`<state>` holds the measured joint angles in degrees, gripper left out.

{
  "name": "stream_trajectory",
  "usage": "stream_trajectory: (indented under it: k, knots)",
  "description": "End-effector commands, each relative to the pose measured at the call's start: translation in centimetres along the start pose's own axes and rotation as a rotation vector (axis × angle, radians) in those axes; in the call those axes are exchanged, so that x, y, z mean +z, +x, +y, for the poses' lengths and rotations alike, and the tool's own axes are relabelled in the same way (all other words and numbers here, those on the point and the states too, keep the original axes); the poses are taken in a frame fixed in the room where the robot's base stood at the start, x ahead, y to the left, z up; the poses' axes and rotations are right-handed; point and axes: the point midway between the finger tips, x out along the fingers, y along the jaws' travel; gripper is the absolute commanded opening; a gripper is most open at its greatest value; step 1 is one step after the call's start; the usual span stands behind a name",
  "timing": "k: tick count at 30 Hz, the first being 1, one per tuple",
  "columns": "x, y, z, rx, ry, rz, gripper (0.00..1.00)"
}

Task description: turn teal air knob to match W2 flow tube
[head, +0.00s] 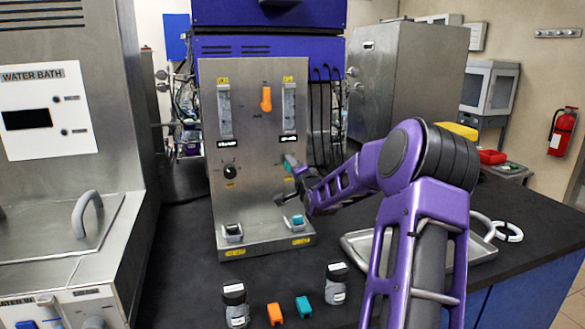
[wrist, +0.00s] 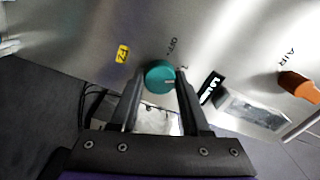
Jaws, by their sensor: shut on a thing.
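The round teal knob (wrist: 160,74) is between the two fingers of my gripper (wrist: 157,84) in the wrist view, with the fingers shut on its sides. A pale mark on its face points to the right in that view, and the word OFF is printed beside it. The right flow tube (head: 289,105) is above the knob, and the left flow tube (head: 224,108) is across the panel. Their yellow labels and levels are too small to read.
An orange lever (head: 266,98) is between the tubes; AIR is printed beside it in the wrist view. A black knob (head: 229,172) is at left. Bottles (head: 235,305) (head: 336,283), an orange piece (head: 275,314) and a teal piece (head: 304,307) stand in front. A tray (head: 362,256) is at right.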

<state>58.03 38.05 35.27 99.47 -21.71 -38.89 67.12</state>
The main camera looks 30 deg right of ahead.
Motion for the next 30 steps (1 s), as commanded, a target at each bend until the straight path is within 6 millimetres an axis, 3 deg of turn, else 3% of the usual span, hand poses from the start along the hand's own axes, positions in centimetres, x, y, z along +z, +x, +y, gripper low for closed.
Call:
stream_trajectory:
  k: [2, 3, 8, 20, 23, 30]
  knots:
    - [0.0, 0.0, 0.0, 0.000, 0.000, 0.000, 0.00]
    - [0.0, 0.0, 0.0, 0.000, 0.000, 0.000, 0.50]
    - [0.0, 0.0, 0.0, 0.000, -0.001, 0.000, 0.77]
    - [0.0, -0.7, 0.0, 0.000, -0.002, 0.000, 0.77]
    - [-0.1, -2.0, 0.0, 0.001, -0.003, 0.001, 0.77]
    - [-0.1, -7.2, -0.1, 0.002, -0.005, 0.001, 0.77]
